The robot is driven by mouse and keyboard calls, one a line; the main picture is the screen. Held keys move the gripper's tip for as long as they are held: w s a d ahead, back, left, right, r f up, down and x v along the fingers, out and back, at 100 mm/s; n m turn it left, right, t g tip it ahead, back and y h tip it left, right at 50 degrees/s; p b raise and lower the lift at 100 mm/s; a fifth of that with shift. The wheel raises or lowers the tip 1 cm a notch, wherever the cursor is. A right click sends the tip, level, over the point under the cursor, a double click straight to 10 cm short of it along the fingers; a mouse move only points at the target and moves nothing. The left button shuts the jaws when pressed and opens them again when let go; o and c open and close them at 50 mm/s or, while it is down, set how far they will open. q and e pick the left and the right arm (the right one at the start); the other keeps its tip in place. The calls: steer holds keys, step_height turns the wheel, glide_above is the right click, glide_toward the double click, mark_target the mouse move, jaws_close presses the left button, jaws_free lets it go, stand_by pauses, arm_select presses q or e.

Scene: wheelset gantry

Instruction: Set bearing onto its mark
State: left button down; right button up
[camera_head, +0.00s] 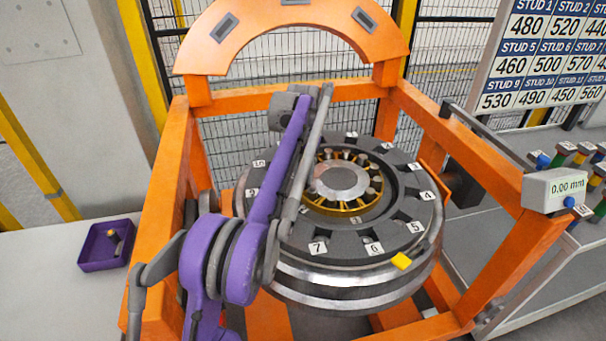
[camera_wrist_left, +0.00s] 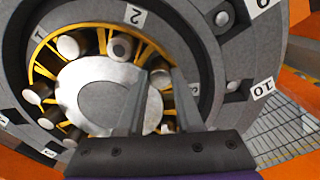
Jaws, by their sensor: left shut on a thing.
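The bearing (camera_head: 327,204) is a yellow cage with several steel rollers around a silver hub (camera_head: 342,181), in the middle of a dark grey numbered ring (camera_head: 345,235). In the left wrist view the yellow cage (camera_wrist_left: 37,73) and silver hub (camera_wrist_left: 95,95) fill the left half. My left gripper (camera_wrist_left: 160,80) is over the hub's edge, its two grey fingers on either side of a roller end (camera_wrist_left: 161,79). In the head view my purple and grey left arm crosses the ring's left part, and its fingertips cannot be made out.
An orange gantry frame (camera_head: 168,215) surrounds the ring, with an orange arch (camera_head: 295,28) behind. A purple tray (camera_head: 88,262) with a small part stands at left. A 0.00 mm display (camera_head: 556,188) and a stud number board (camera_head: 548,50) are at right.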

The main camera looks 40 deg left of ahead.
mark_target(332, 197)
arm_select(q)
steer(key=shift+s+d, duration=0.1)
steer(key=shift+d, duration=0.05)
stand_by(0.8)
steer(key=shift+s+d+n, duration=0.3)
steer(key=shift+d+n, duration=0.2)
steer(key=shift+n, duration=0.2)
steer(key=shift+s+d+n, duration=0.3)
steer(key=shift+d+n, duration=0.2)
steer(key=shift+n, duration=0.2)
steer(key=shift+s+d+n+p, duration=0.2)
steer(key=shift+d+n, duration=0.45)
steer(key=shift+n, duration=0.05)
steer(key=shift+s+d+n+p, duration=0.15)
steer(key=shift+s+d+n, duration=0.05)
steer(key=shift+d+n, duration=0.5)
steer(key=shift+d+n+p, duration=0.3)
steer(key=shift+d+n, duration=1.2)
steer(key=shift+n, duration=0.2)
steer(key=shift+w+d+n, duration=0.25)
steer(key=shift+d+n, duration=1.05)
steer(key=shift+n, duration=0.1)
steer(key=c, duration=0.6)
jaws_free()
steer(key=shift+o, duration=0.2)
